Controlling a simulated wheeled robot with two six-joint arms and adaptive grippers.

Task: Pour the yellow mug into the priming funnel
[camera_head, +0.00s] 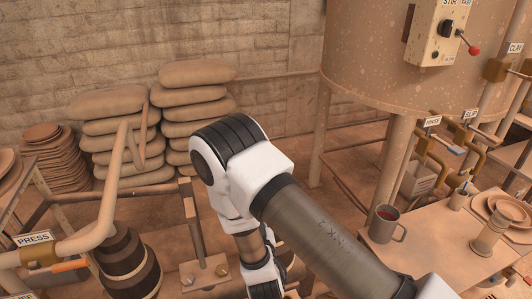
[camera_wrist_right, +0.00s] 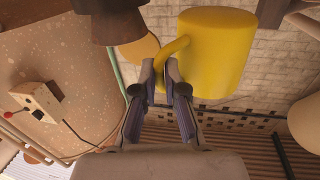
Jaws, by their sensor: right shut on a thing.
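The yellow mug (camera_wrist_right: 214,52) fills the upper middle of the right wrist view, which looks upside down. My right gripper (camera_wrist_right: 165,72) is shut on its handle, with the mug's body beside the fingers. The mug's contents are not visible. In the head view my right arm crosses the middle, and its gripper and the mug are hidden. I cannot identify the priming funnel with certainty. A dark brown tapered piece (camera_wrist_right: 112,24) and a tan rounded piece (camera_wrist_right: 140,48) show beside the mug in the wrist view. My left gripper is not in view.
A grey mug (camera_head: 383,229) with red contents stands on the right-hand table (camera_head: 400,258), near a small jar and stacked dishes. A big tank (camera_head: 400,75) stands behind. Filled sacks (camera_head: 195,105) are piled by the wall. A pipe labelled PRESS (camera_head: 100,225) and a dark ribbed cylinder (camera_head: 128,262) are at left.

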